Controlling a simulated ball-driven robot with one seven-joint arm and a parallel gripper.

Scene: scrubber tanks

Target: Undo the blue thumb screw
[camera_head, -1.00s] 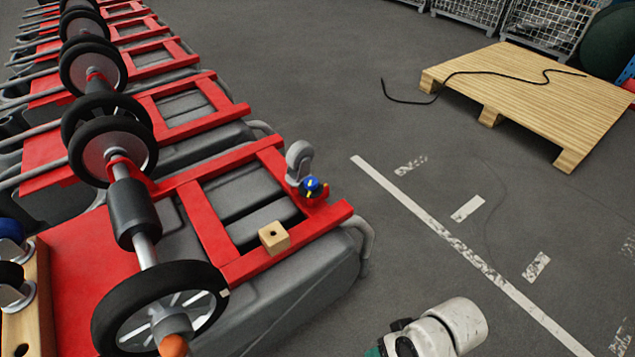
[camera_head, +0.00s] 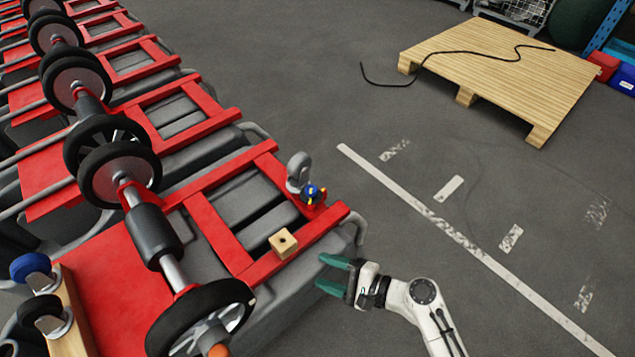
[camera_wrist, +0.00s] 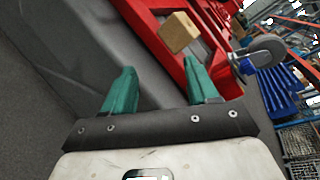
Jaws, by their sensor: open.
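The blue thumb screw (camera_head: 311,193) with a yellow mark sits on the red frame's right corner, beside a small grey caster wheel (camera_head: 299,170). In the wrist view the blue screw (camera_wrist: 246,66) shows right of my gripper's fingers, partly beside the caster (camera_wrist: 262,52). My gripper (camera_head: 331,275) has green fingers, open and empty. It is below and slightly right of the screw in the head view, apart from it. The fingers also show in the wrist view (camera_wrist: 158,88), with the red frame beyond them.
A wooden block (camera_head: 284,243) with a hole lies on the red frame (camera_head: 228,240) near the screw. Wheels on an axle (camera_head: 155,237) stand to the left. A pallet (camera_head: 500,75) with a black cable is at the back right.

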